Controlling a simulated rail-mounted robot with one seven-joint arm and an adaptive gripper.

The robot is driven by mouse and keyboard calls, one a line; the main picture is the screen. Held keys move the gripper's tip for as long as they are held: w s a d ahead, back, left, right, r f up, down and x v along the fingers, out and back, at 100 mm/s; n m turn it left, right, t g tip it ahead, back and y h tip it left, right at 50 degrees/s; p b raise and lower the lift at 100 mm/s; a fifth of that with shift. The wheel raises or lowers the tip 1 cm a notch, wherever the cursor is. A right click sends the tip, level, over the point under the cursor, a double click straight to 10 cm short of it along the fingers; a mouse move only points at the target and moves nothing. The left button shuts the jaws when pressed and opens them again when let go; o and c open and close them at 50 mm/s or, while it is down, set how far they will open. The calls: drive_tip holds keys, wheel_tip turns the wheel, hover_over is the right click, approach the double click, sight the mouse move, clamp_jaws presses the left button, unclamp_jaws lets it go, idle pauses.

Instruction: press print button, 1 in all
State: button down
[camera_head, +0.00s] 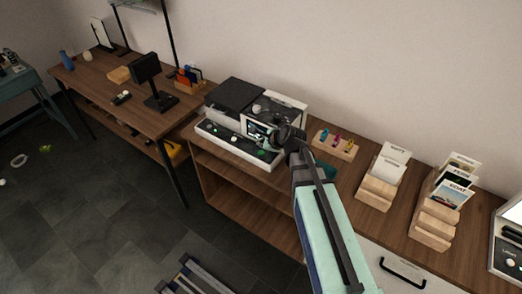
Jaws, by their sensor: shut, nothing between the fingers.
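A printer-like machine (236,94) with a dark grey lid and a white front panel (213,130) stands on the wooden counter. A small tilted screen (256,129) rises from it. Small light and greenish spots (237,138) show on the front panel. I cannot tell which of them is the print button. My gripper (270,143) is shut and empty, over the right part of the machine, close to the screen. I cannot tell whether the fingertips touch the panel.
Right of the machine are a wooden block with colored items (335,144) and wooden card stands (378,188). A second desk (110,93) at left holds a black monitor (147,68). Open floor (110,225) lies in front.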

drive_tip(key=shift+r+p, duration=0.75)
drive_tip(key=shift+r, duration=0.6)
